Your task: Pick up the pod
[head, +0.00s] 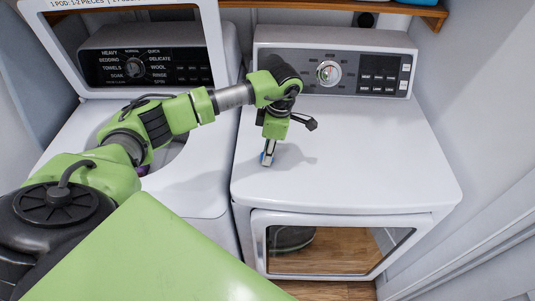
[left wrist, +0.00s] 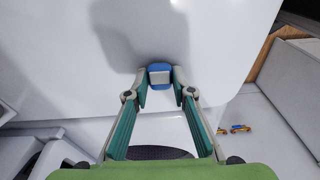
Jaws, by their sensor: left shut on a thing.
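A small blue and white pod (left wrist: 159,75) is between the fingertips of my left gripper (left wrist: 160,82) in the left wrist view. The gripper is shut on the pod. I cannot tell whether the pod touches the top or is just above it. My right gripper is not in view.
The washer (head: 90,130) stands at left with its lid (head: 215,45) raised. The dryer's control panel (head: 335,75) rises behind its top, and a wooden shelf (head: 320,5) is above. Small orange and blue items (left wrist: 240,128) show in the left wrist view. Most of the dryer top is clear.

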